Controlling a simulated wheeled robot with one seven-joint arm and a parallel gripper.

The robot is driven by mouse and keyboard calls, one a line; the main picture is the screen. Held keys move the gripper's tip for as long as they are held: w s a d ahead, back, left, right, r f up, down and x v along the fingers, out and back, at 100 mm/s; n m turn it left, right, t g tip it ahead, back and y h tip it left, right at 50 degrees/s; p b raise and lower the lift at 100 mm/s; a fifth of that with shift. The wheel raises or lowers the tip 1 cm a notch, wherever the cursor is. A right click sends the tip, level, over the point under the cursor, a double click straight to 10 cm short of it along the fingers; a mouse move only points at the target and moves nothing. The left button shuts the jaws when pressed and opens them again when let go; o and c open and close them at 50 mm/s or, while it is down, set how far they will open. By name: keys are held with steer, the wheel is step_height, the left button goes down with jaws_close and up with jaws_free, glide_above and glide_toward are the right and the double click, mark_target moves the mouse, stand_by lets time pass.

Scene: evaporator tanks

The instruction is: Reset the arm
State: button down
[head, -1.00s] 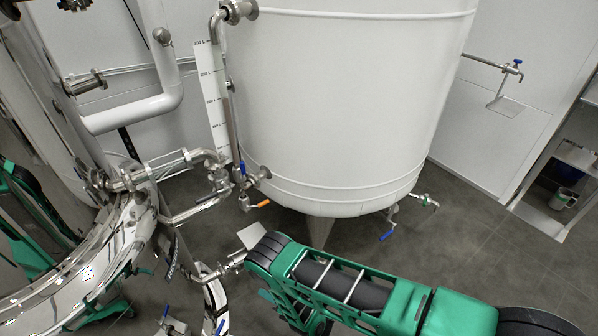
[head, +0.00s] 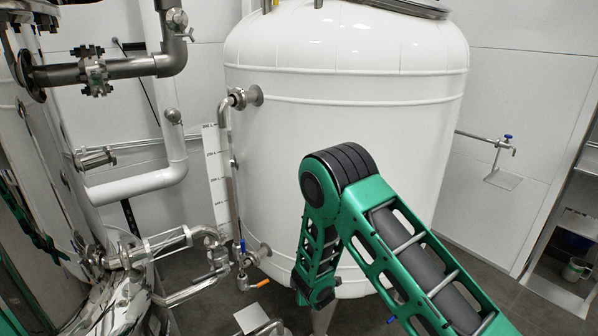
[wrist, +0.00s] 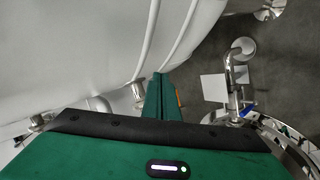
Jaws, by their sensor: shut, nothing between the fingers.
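My green arm shows in the head view, its bent elbow (head: 340,172) raised in front of the large white tank (head: 345,110). The forearm (head: 318,245) points down from the elbow, and its lower end is in front of the tank's lower wall. I cannot make out the fingers there. In the wrist view my gripper (wrist: 161,78) has its green fingers together, shut and empty. The tank's white wall (wrist: 75,50) fills the upper left of that view, and a pipe stub (wrist: 138,92) shows just left of the fingers. Whether they touch I cannot tell.
A shiny metal vessel (head: 45,200) with pipes and valves stands at the left. A white sheet (head: 251,318) lies low near the tank. A wall tap (head: 507,142) and shelves (head: 575,225) are at the right. Grey floor (head: 465,245) shows right of the tank.

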steer(key=d+r+m+g+h, duration=0.15)
steer(key=d+r+m, duration=0.45)
steer(key=d+r, duration=0.65)
steer(key=s+d+r+m+g+h, duration=0.1)
steer(key=s+d+r+m, duration=0.2)
steer(key=s+d+r, duration=0.3)
steer(key=s+d+r+m+g+h, duration=0.1)
steer(key=s+d+r+m, duration=0.25)
steer(key=r, duration=0.55)
steer(key=s+d+r+m+g, duration=0.1)
steer(key=s+d+r+m, duration=0.15)
steer(key=s, duration=0.45)
steer(key=s+d+r+m+g, duration=0.1)
steer(key=s+d+r+m, duration=0.15)
steer(key=s, duration=0.45)
steer(key=s+d+r+m+g, duration=0.1)
steer(key=s+d+r+m, duration=0.2)
steer(key=s, duration=0.4)
steer(key=s+d+f+m+g, duration=0.1)
steer(key=s+d+m+g, duration=0.1)
steer(key=s+d, duration=0.4)
steer(key=s+d+f+m+g, duration=0.1)
steer(key=s+d, duration=0.4)
steer(key=s, duration=0.5)
steer(key=shift+s+d+m+g, duration=0.35)
steer(key=shift+m+g, duration=0.2)
steer(key=shift+m, duration=0.4)
steer(key=shift+y, duration=0.25)
